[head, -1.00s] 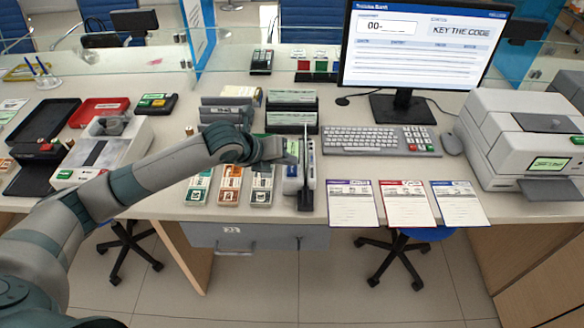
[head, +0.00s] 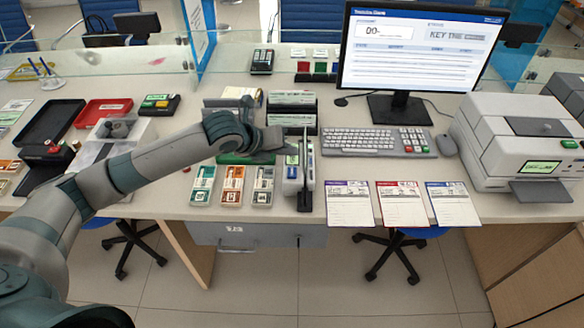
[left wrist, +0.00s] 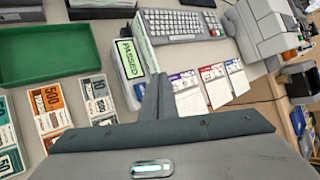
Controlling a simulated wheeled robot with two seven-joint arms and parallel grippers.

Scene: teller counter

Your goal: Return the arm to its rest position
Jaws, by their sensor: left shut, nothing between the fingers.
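My left gripper (head: 284,142) reaches over the counter from the left, above the area between the banknote stacks and the dark file holders. In the left wrist view its fingers (left wrist: 156,98) are together with nothing between them. They point toward a small white device whose green display reads PASSED (left wrist: 130,58); in the head view that device (head: 292,178) stands near the front edge of the counter. My left gripper looks to be above the counter, apart from the objects. My right gripper is not in view.
Banknote stacks (head: 233,186) lie in a row left of the device, by a green tray (left wrist: 45,55). Three printed slips (head: 401,204) lie to the right. A keyboard (head: 365,141), monitor (head: 421,52) and printer (head: 525,140) stand behind and right. Red (head: 103,109) and black trays lie left.

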